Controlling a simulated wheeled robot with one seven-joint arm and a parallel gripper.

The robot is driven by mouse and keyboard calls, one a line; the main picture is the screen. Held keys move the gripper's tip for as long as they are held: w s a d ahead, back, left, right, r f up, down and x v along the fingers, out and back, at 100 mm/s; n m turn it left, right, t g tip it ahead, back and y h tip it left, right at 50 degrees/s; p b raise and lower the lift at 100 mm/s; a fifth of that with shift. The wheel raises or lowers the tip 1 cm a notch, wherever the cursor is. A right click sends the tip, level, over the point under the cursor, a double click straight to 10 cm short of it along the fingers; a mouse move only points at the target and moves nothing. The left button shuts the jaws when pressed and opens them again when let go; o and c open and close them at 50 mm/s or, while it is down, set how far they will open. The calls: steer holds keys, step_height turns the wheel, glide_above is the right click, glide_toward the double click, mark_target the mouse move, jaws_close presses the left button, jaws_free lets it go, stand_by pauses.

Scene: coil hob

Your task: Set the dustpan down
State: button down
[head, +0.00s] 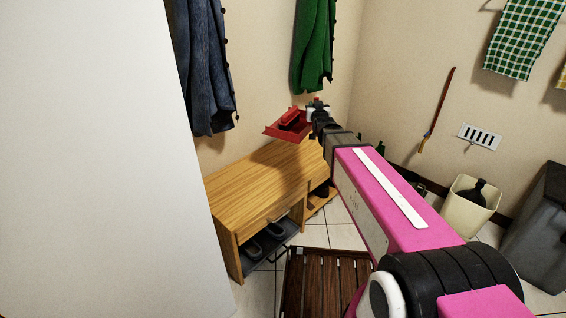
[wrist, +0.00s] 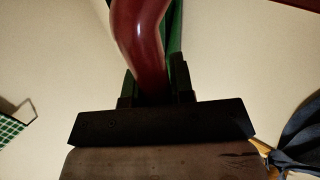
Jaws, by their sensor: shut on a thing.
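The red dustpan (head: 288,124) is in the head view, held in the air above the far end of a wooden shoe cabinet (head: 262,183). My gripper (head: 318,106) is at the end of my outstretched arm, at the dustpan's right side. In the wrist view, a glossy dark red part of the dustpan (wrist: 140,40) rises between the two dark fingers of my gripper (wrist: 155,85), which are shut on it. The dustpan seems apart from the cabinet top, with a shadow on the wood below. The exact gap is hard to tell.
A blue coat (head: 204,70) and a green coat (head: 314,45) hang on the wall near the dustpan. A slatted wooden mat (head: 322,285) lies on the tiled floor. A cream bin (head: 466,205) stands at right. A large white surface (head: 95,160) fills the left. The cabinet top looks clear.

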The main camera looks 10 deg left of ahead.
steer(key=shift+n+y, duration=0.6)
steer(key=shift+y, duration=0.3)
steer(key=s+a+f, duration=0.1)
steer(key=a+f, duration=0.1)
steer(key=f, duration=0.1)
steer(key=s+a+f, duration=0.2)
steer(key=a+f, duration=0.1)
steer(key=f, duration=0.1)
steer(key=s+a+f, duration=0.2)
steer(key=a+f, duration=0.1)
steer(key=f, duration=0.1)
steer(key=shift+a+f, duration=0.15)
steer(key=shift+w+f, duration=0.1)
steer(key=shift+f, duration=0.15)
steer(key=w+d+f, duration=0.7)
steer(key=w+f, duration=0.1)
steer(key=f, duration=0.2)
steer(key=shift+w+d+f, duration=0.15)
steer(key=shift+w+f, duration=0.1)
steer(key=shift+f, duration=0.25)
steer(key=c, duration=1)
jaws_free()
